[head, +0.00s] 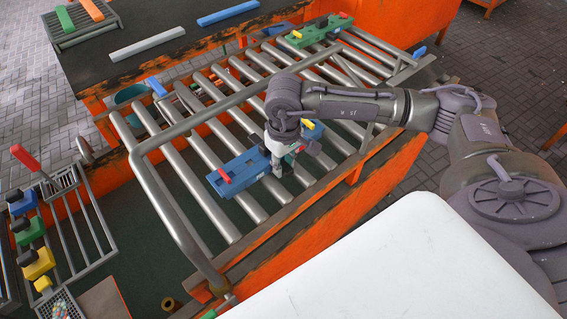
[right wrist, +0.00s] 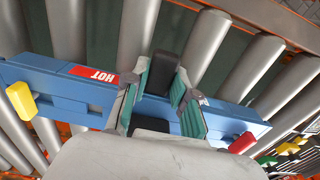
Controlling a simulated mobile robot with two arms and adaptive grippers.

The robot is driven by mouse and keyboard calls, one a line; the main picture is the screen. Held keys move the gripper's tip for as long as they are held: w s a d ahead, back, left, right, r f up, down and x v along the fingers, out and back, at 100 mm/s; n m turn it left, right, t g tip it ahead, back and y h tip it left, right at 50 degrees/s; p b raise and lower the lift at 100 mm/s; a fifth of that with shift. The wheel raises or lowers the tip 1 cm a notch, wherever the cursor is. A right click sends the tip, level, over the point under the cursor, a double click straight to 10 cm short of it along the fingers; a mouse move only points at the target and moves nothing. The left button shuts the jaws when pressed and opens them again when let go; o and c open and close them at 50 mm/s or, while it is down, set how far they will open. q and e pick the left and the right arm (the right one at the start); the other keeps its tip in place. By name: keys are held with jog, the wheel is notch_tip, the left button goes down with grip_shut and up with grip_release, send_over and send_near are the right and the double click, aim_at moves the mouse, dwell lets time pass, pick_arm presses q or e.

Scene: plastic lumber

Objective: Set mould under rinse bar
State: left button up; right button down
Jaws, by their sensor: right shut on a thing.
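The blue mould (head: 236,176) lies across the grey rollers of the conveyor. It has a red knob at one end, a yellow knob at the other and a red HOT label in the right wrist view (right wrist: 45,82). My right gripper (head: 280,166) comes down over its middle and is shut on it, at its black handle, between the teal finger pads in the right wrist view (right wrist: 160,100). A raised grey pipe, apparently the rinse bar (head: 237,97), crosses above the rollers. The mould lies on the near side of this pipe in the picture. My left gripper is not in view.
A green mould (head: 316,33) sits at the conveyor's far end. More moulds, such as a yellow one (head: 38,263), stand on the left rack. A dark table (head: 110,75) with coloured planks is behind. Bare rollers (head: 187,163) lie left of the blue mould.

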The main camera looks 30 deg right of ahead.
dwell(0.3)
jog(key=shift+c, duration=2.3)
grip_release()
jog(key=shift+s+f, duration=0.1)
jog(key=shift+r+p, duration=1.5)
jog(key=shift+r, duration=2.1)
